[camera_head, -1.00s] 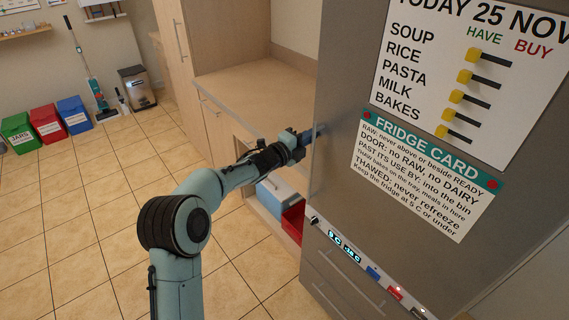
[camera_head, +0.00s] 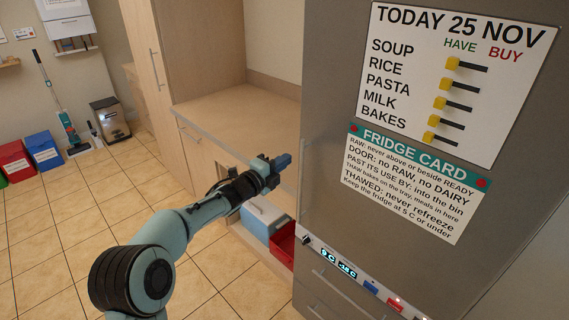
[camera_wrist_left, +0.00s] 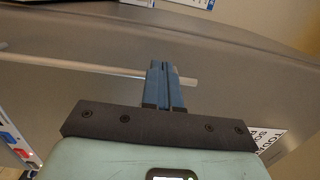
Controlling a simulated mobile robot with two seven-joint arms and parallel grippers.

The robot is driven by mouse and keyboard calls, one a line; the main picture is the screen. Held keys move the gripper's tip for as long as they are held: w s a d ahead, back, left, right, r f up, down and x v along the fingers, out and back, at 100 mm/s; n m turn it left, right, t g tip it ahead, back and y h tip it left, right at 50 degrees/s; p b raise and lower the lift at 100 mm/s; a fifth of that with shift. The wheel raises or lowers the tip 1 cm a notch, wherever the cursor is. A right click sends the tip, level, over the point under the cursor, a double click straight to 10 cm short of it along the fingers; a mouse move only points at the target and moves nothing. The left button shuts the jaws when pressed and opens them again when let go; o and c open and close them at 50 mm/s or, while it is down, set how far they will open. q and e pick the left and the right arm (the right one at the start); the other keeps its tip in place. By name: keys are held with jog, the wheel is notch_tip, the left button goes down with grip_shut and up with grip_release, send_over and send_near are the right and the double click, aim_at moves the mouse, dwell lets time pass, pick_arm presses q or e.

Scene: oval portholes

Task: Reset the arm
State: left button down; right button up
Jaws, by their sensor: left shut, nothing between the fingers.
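My left arm reaches in from the lower left in the head view. Its gripper (camera_head: 283,162) is in front of the counter, just left of the grey fridge (camera_head: 400,215). The left gripper's blue fingers (camera_wrist_left: 165,85) are together with nothing between them in the left wrist view. A pale fridge handle bar (camera_wrist_left: 80,66) runs behind the fingers there; the gripper is not closed on it. In the head view the fridge door is shut. My right gripper is in neither view.
A wooden counter (camera_head: 240,105) stands left of the fridge. A light blue box (camera_head: 264,218) and a red bin (camera_head: 284,243) sit low under it. The fridge carries a list board (camera_head: 410,75) and a fridge card (camera_head: 410,190). Tiled floor is open at left.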

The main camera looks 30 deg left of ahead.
pick_arm(q)
jog(key=a+b+v, duration=0.1)
jog(key=b+v, duration=0.1)
jog(key=v, duration=0.6)
jog(key=d+f+n+g+y+p, duration=0.15)
jog(key=f+n, duration=0.25)
jog(key=f, duration=0.6)
jog(key=d+f+n+g+b, duration=0.1)
jog(key=d+f+n+g, duration=0.2)
jog(key=f, duration=0.7)
jog(key=s+d+f+n+g+p, duration=0.1)
jog(key=s+d+f+n+g, duration=0.2)
jog(key=f, duration=0.5)
jog(key=s+d+f+n+g, duration=0.1)
jog(key=s+d+f+n, duration=0.3)
jog(key=f, duration=0.5)
jog(key=s+d+f+n+g, duration=0.5)
jog(key=s+d+f+n, duration=0.15)
jog(key=s+f, duration=0.55)
jog(key=s+d+f+n+g, duration=0.1)
jog(key=s+d+n+g, duration=0.1)
jog(key=s, duration=0.7)
jog(key=s+d+f+n+g+h+p, duration=0.1)
jog(key=s+d+f+n+g, duration=0.1)
jog(key=s+d, duration=0.3)
jog(key=s+g, duration=0.1)
jog(key=s, duration=0.3)
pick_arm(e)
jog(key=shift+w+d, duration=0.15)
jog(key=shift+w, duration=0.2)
